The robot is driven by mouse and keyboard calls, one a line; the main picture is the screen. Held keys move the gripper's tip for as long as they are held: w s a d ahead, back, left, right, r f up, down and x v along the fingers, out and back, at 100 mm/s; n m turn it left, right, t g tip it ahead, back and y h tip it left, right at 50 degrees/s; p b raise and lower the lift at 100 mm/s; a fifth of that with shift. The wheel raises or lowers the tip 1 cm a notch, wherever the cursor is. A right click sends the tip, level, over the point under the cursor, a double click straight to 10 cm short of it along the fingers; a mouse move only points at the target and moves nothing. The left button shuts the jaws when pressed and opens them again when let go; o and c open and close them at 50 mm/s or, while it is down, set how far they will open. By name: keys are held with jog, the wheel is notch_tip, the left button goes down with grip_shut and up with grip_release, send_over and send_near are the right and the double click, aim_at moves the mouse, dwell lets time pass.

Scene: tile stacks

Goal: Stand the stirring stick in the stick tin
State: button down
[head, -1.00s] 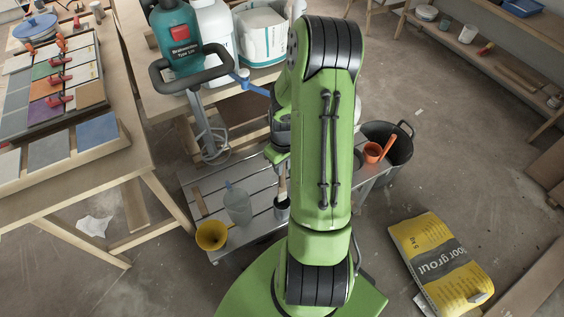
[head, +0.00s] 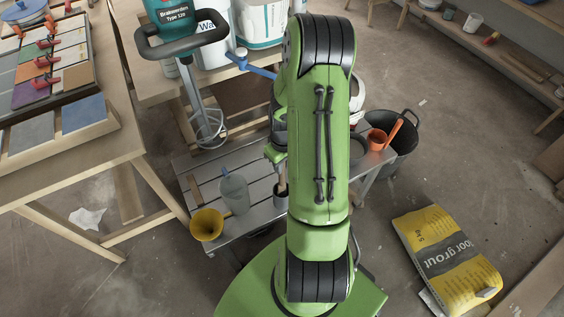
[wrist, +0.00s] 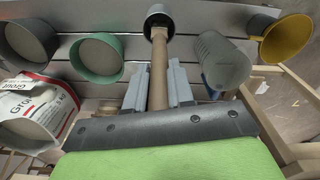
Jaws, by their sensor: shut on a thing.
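The wooden stirring stick (wrist: 158,72) is held between the two grey fingers of my gripper (wrist: 157,88) in the wrist view, which are shut on it. Its far end overlaps the rim of a small dark tin (wrist: 158,11) with a pale inside, the stick tin. I cannot tell how far the end is inside. In the head view a short length of the stick (head: 281,176) shows upright just above the tin (head: 280,191) on the slatted bench. My arm hides the gripper's fingers there.
On the slatted bench (head: 250,227), a clear cup (head: 235,193) and a yellow cup (head: 206,225) stand left of the tin. A grout bag (head: 447,261) lies on the floor.

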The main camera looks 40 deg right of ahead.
jog(key=c, duration=0.9)
grip_release()
jog(key=shift+r, duration=0.1)
notch_tip(320, 180, up, 16)
jog(key=p, duration=0.4)
jog(key=shift+s+p, duration=0.35)
jog(key=shift+p, duration=0.05)
jog(key=s+a+r+t+h+p, duration=0.1)
jog(key=a+r+t+p, duration=0.1)
jog(key=a+r, duration=1.05)
jog(key=s+a+r+t+y+p, duration=0.1)
jog(key=s+a+r+t, duration=0.2)
jog(key=s+a+r, duration=0.4)
jog(key=shift+s+a+r+n, duration=0.3)
jog(key=shift+s+n, duration=0.1)
jog(key=shift+s, duration=0.85)
